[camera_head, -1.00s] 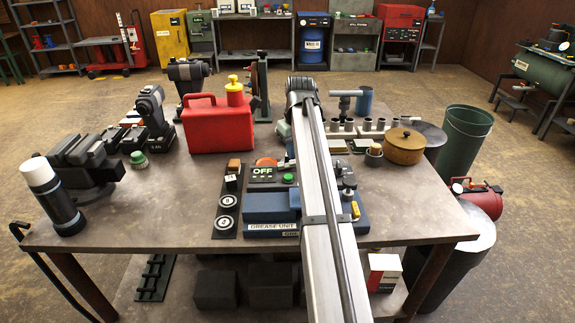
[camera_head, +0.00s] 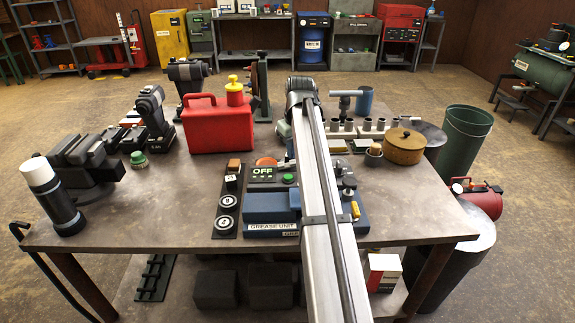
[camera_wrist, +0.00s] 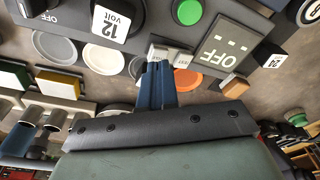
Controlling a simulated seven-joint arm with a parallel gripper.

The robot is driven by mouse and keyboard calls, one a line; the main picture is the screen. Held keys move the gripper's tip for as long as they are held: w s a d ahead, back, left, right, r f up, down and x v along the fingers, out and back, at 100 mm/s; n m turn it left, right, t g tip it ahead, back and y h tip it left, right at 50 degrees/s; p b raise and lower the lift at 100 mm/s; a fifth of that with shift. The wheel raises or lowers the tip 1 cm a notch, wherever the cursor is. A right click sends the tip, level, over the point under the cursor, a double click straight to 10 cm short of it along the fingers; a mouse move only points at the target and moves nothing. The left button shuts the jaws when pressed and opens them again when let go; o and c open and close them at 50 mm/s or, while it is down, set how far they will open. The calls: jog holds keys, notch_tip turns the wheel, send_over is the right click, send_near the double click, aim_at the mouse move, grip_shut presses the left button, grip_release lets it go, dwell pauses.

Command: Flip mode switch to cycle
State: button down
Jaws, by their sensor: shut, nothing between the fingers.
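My gripper (camera_wrist: 157,68) is shut and empty in the wrist view, its blue fingers together. The tips are at or very near small pale label plates (camera_wrist: 181,58) on the control panel; one seems to read TEST. Whether they touch anything is unclear. The fingers hide what lies right behind them, and I cannot make out the mode switch lever. Beside them are a green button (camera_wrist: 187,12) and a dark display reading OFF (camera_wrist: 222,50). In the head view the OFF display (camera_head: 263,173) and green button (camera_head: 289,179) stand behind the blue grease unit (camera_head: 270,208), left of my arm.
A 12 volt block (camera_wrist: 117,18) and an orange disc (camera_wrist: 188,79) lie close to the fingers. Round gauges (camera_head: 226,213) flank the unit's left side. A red can (camera_head: 217,128) stands behind it, and a brown pot (camera_head: 404,147) is right.

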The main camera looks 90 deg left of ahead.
aim_at(293, 162)
jog(key=shift+f, duration=0.95)
dwell(0.6)
jog(key=shift+r, duration=3.5)
